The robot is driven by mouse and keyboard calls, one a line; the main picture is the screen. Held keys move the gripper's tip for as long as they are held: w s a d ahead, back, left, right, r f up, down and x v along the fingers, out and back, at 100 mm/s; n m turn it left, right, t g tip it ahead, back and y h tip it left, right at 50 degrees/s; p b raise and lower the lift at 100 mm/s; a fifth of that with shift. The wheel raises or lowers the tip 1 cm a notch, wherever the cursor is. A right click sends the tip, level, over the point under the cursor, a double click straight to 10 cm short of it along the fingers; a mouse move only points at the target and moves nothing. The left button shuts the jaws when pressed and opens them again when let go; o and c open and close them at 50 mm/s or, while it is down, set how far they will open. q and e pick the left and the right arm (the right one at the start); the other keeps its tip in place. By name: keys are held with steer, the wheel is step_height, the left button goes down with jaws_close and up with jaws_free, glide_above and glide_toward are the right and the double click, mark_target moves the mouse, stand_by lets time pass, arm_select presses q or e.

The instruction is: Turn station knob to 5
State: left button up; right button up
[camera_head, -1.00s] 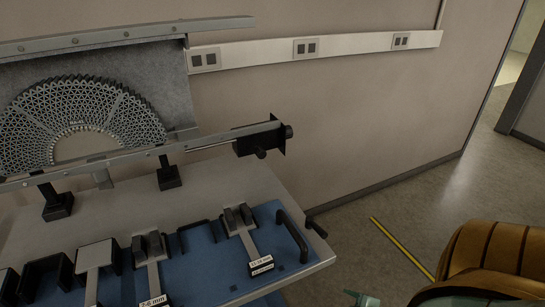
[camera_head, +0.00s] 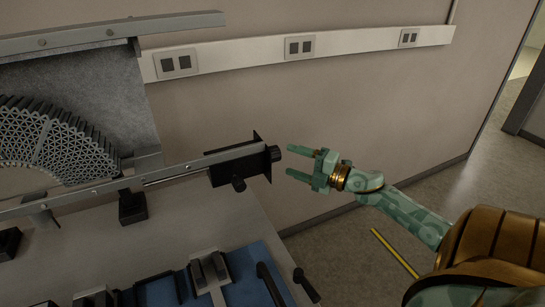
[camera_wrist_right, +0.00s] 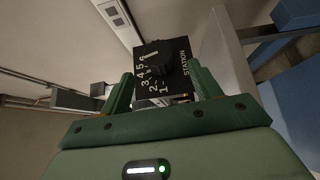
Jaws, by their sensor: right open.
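The station knob (camera_head: 273,153) is a dark round knob on the right end of a black box (camera_head: 236,166) at the end of the long rail. My left gripper is out of view.
The fan-shaped lattice specimen (camera_head: 55,140) is at the left, over a grey table (camera_head: 190,220). A blue mat (camera_head: 240,272) with fixtures lies in front. A wall with a socket rail (camera_head: 340,43) stands behind.

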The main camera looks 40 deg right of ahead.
mark_target(273, 154)
steer(key=b+x, duration=0.1)
steer(key=x, duration=0.5)
steer(key=shift+w+a, duration=0.1)
steer(key=shift+w, duration=0.05)
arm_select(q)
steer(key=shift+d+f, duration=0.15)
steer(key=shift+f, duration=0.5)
arm_select(e)
steer(key=shift+w+a, duration=0.1)
steer(key=shift+w, duration=0.25)
